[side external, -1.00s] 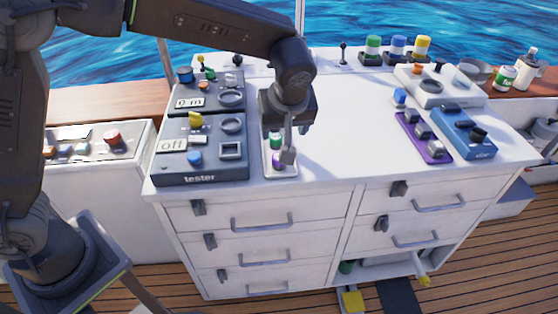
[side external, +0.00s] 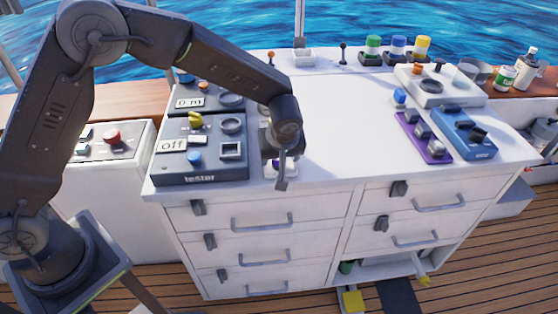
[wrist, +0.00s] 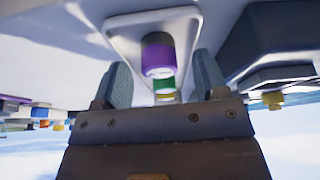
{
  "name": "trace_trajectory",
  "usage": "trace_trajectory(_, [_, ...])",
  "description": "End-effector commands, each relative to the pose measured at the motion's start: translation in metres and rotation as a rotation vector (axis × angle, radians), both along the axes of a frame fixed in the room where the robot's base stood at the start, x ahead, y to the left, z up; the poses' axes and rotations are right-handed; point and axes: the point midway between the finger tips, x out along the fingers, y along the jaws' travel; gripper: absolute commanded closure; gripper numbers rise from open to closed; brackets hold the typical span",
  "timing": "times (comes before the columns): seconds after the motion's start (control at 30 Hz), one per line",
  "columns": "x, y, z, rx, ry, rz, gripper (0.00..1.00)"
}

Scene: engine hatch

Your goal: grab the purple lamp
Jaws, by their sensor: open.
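The purple lamp (wrist: 158,55) shows in the wrist view as a short cylinder with a pale end. It stands on a white plate, with a green lamp (wrist: 163,83) and a yellow one (wrist: 165,96) in line behind it. My gripper (wrist: 162,72) is open, with one finger on each side of this row and a visible gap to the purple lamp. In the side view my gripper (side external: 279,168) is at the counter's front edge and covers most of the lamp plate, so the lamp is largely hidden there.
The tester box (side external: 205,165) stands close on the left, with another dark box (side external: 208,97) behind it. A purple switch panel (side external: 424,140) and a blue box (side external: 464,135) are at the right. The counter middle (side external: 345,120) is clear.

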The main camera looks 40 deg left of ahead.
Motion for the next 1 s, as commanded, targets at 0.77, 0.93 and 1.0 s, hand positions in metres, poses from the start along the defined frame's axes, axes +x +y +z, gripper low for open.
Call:
trace_trajectory(0.77, [0.0009,0.0007,-0.0029,-0.001,-0.001,0.0,0.82])
trace_trajectory(0.93, [0.0008,0.0007,-0.0028,-0.001,-0.001,0.0,0.87])
trace_trajectory(1.0, [0.001,0.0007,-0.0028,-0.001,-0.001,0.0,0.87])
